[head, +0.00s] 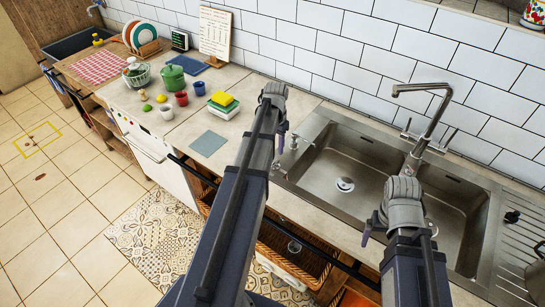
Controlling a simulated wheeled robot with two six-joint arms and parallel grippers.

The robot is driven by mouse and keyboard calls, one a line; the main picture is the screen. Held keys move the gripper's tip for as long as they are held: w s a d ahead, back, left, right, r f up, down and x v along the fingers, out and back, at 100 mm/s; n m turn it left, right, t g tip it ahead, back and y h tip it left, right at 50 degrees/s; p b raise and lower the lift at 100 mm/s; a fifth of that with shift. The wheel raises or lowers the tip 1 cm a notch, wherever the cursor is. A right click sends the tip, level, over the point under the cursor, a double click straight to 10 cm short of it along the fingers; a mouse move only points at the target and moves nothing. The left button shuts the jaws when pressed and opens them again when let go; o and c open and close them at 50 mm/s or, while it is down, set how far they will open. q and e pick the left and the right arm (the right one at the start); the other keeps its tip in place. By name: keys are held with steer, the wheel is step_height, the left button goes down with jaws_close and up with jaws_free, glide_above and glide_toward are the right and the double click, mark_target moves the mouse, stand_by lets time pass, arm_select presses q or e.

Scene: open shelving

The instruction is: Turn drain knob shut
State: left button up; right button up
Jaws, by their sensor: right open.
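The steel sink (322,128) has two basins, and a round drain (345,184) shows in the floor of the left basin. A black knob (512,216) sits on the ribbed drainboard to the right of the basins; I cannot tell whether it is the drain knob or how it is turned. My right gripper (403,200) is open over the sink, in front of the right basin and left of the black knob, apart from it. My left gripper (274,98) is above the counter left of the sink; its jaw opening is hidden.
A tall faucet (430,120) rises behind the basins. A small dispenser (293,142) stands at the sink's left edge. Cups, a green pot (174,78), books and a grey mat (208,143) are on the counter to the left. A wicker basket (290,250) is below the counter.

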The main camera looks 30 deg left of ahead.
mark_target(276, 161)
arm_select(q)
steer(key=shift+d+f+b, duration=0.1)
steer(key=shift+f+b, duration=0.6)
steer(key=shift+f, duration=0.15)
step_height(276, 161, down, 6)
steer(key=b, duration=0.5)
steer(key=shift+r+b, duration=0.1)
steer(key=shift+b, duration=0.3)
arm_select(e)
step_height(276, 161, down, 8)
steer(key=shift+r, duration=0.25)
arm_select(q)
steer(key=shift+r, duration=0.1)
arm_select(e)
steer(key=shift+d, duration=0.1)
arm_select(q)
jaws_close()
